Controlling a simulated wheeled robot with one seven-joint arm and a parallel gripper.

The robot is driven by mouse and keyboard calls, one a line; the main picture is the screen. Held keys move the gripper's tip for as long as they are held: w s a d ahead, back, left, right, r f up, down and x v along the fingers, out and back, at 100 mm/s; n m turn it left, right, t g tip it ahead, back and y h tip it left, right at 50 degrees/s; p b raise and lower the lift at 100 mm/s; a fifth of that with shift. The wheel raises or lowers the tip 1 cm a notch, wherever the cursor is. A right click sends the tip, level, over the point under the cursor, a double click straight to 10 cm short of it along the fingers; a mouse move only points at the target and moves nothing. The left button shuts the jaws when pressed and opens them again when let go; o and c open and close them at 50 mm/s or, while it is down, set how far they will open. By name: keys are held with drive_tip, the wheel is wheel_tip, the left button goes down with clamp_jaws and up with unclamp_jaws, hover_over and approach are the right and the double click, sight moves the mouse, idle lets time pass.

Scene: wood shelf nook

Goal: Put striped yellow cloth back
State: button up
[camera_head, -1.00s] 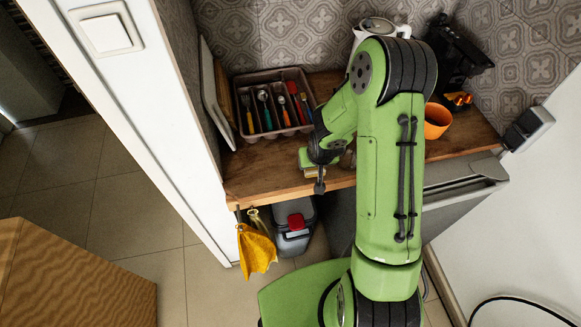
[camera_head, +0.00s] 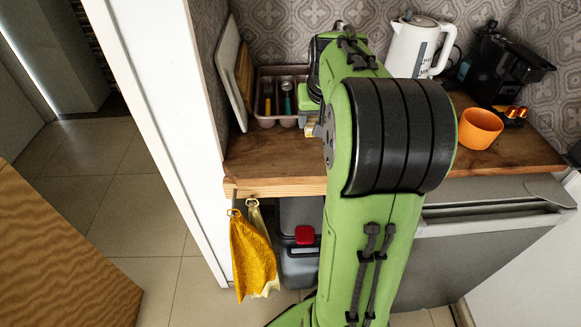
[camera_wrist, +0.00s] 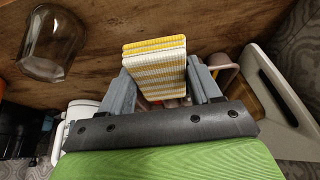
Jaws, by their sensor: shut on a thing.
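The striped yellow cloth (camera_wrist: 160,74) is a folded, flat-sided bundle with yellow and white stripes. It sits between the two grey fingers of my gripper (camera_wrist: 161,88) in the wrist view, pinched from both sides. In the head view my gripper is mostly hidden behind my arm, above the wooden counter (camera_head: 270,165) by the front right of the cutlery tray. Only a small pale edge, perhaps the cloth, shows there.
The cutlery tray (camera_head: 262,119) stands at the back left, beside leaning boards (camera_head: 229,70). An upturned glass (camera_wrist: 50,45) is near my gripper. A white kettle (camera_head: 410,48), orange cup (camera_head: 480,128) and coffee machine (camera_head: 500,70) stand right. A plain yellow cloth (camera_head: 250,255) hangs at the counter's front edge.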

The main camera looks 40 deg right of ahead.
sight(314, 155)
wheel_tip(314, 155, down, 10)
drive_tip(key=b, duration=0.3)
drive_tip(key=shift+r+b, duration=0.2)
drive_tip(key=shift+b, duration=0.1)
